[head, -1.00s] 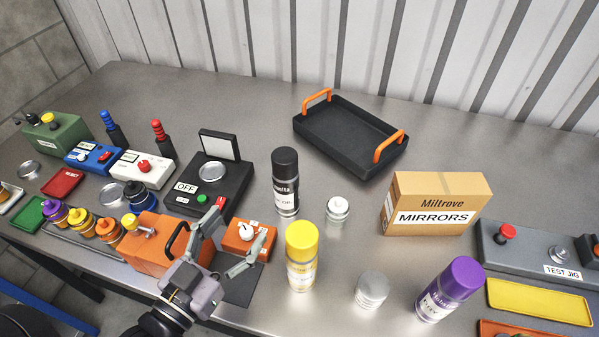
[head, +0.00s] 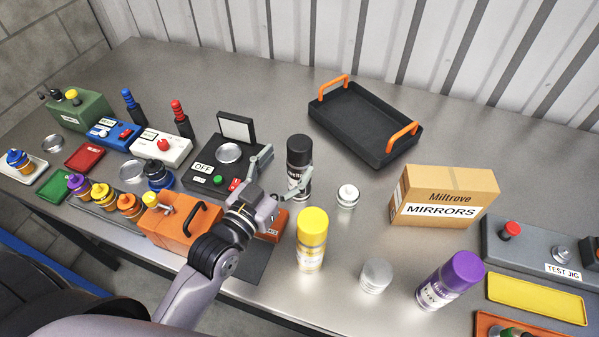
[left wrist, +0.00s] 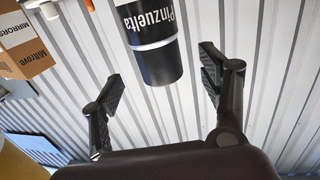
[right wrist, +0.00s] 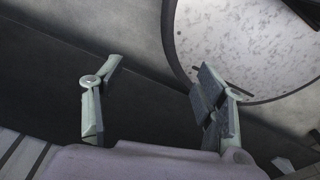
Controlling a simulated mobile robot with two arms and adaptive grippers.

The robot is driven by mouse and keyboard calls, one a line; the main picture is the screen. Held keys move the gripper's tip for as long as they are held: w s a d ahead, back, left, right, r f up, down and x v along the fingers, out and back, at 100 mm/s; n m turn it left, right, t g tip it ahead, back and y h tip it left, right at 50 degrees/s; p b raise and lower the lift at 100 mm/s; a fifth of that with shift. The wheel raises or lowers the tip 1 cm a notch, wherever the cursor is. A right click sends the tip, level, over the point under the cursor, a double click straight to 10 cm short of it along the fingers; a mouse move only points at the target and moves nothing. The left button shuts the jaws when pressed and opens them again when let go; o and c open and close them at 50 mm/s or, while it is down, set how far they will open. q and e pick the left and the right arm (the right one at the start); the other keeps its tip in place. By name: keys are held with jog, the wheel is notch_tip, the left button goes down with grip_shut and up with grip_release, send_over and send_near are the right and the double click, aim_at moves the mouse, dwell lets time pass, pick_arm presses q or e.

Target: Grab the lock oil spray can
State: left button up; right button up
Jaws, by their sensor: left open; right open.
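The black spray can (head: 299,168) stands upright on the metal bench, its label too small to read in the head view. The left wrist view shows its black body (left wrist: 150,20) with the word "Pinzuelta" and a pale band, ahead of the fingers. My left gripper (head: 276,176) is open, its fingertips spread at the can's near left side; nothing is held. In the left wrist view the can is ahead between the open fingers (left wrist: 160,85), with a gap to each. My right gripper (right wrist: 158,80) is open and empty, out of the head view.
A yellow can (head: 311,240), a white-capped jar (head: 347,196), a silver-lidded jar (head: 375,276) and a purple can (head: 450,281) stand close by. A black switch box (head: 222,165) and orange case (head: 172,225) lie left.

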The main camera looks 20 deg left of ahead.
aim_at(293, 157)
pick_arm(q)
jog(key=p+x, duration=0.2)
jog(key=x, duration=0.2)
jog(key=shift+w+d+r, duration=0.15)
jog(key=shift+w, duration=0.45)
pick_arm(e)
jog(key=shift+s+r, duration=0.35)
jog(key=shift+r, duration=0.2)
jog(key=shift+s+r, duration=0.3)
jog(key=shift+r, duration=0.25)
pick_arm(q)
jog(key=shift+s, duration=0.1)
jog(key=shift+c, duration=0.9)
grip_shut()
pick_arm(e)
jog(key=shift+w, duration=0.15)
